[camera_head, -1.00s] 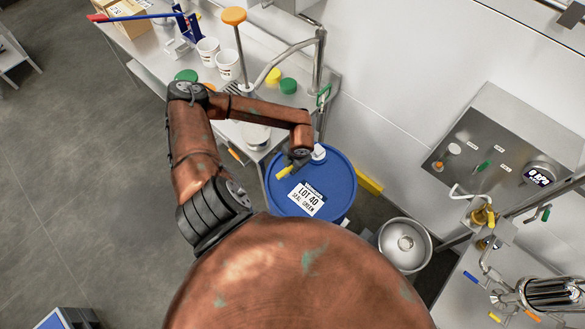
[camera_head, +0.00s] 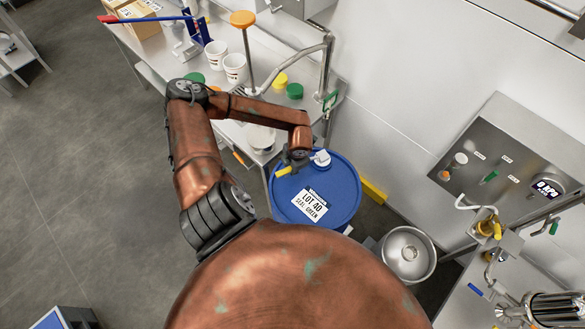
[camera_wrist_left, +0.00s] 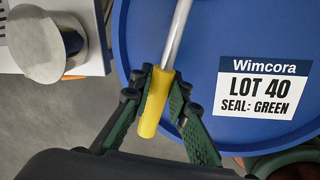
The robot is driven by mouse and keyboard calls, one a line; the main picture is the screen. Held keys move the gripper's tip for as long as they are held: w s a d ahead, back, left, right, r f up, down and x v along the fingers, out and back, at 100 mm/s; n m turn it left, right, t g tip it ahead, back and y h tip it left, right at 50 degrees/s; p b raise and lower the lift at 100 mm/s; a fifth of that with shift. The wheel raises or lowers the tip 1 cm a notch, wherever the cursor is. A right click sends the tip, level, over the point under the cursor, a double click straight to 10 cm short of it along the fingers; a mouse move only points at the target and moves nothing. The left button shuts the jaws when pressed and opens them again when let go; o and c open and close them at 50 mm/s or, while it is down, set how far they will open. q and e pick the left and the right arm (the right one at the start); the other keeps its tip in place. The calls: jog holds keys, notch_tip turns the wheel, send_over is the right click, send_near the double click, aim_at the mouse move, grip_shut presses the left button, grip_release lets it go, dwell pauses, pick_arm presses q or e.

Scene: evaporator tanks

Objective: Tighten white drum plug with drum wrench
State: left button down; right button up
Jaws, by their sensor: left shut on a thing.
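The blue drum (camera_head: 340,206) stands upright below my left arm, with a label reading LOT 40, SEAL: GREEN on its lid. The white plug (camera_head: 322,158) sits near the far edge of the lid, just right of my left gripper (camera_head: 291,166). That gripper is shut on the yellow handle of the drum wrench (camera_head: 283,172). The left wrist view shows the yellow handle (camera_wrist_left: 155,105) between both fingers, with the metal shaft running up over the lid. The wrench's head is outside that view, and its contact with the plug cannot be told. My right gripper is not in view.
A steel bench (camera_head: 215,94) at the back left holds white cups, yellow and green caps and an orange-topped rod. A control panel (camera_head: 500,155) is on the right. Open floor lies left.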

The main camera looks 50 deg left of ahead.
pick_arm(q)
jog(key=shift+w+a+m+b, duration=0.15)
jog(key=shift+a+m+b, duration=0.15)
jog(key=shift+a+m, duration=0.35)
jog(key=shift+a, duration=0.15)
jog(key=shift+w+a+m+t+b, duration=0.35)
jog(key=shift+a+m, duration=0.2)
jog(key=shift+a, duration=0.2)
jog(key=shift+s+d, duration=0.15)
jog(key=shift+d, duration=0.15)
jog(key=shift+r, duration=0.15)
